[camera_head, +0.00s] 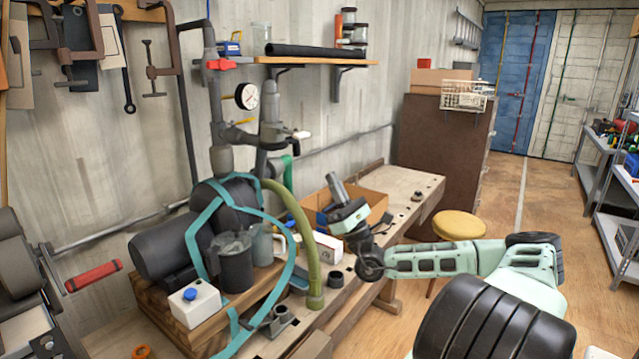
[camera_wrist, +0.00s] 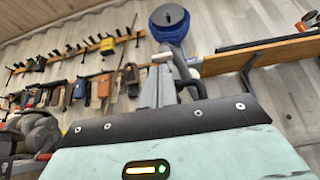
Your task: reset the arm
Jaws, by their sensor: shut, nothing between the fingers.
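My arm (camera_head: 435,258) reaches from the lower right across to the workbench, with its elbow part low in front. My gripper (camera_head: 335,181) points up above the bench, near an open cardboard box. In the wrist view my gripper (camera_wrist: 158,88) shows as grey fingers beyond the pale green wrist housing. The fingers are shut with nothing held.
A wall shelf (camera_head: 315,61) is above. A yellow stool (camera_head: 460,224) stands close behind my arm. Floor (camera_head: 545,205) is clear toward the doors.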

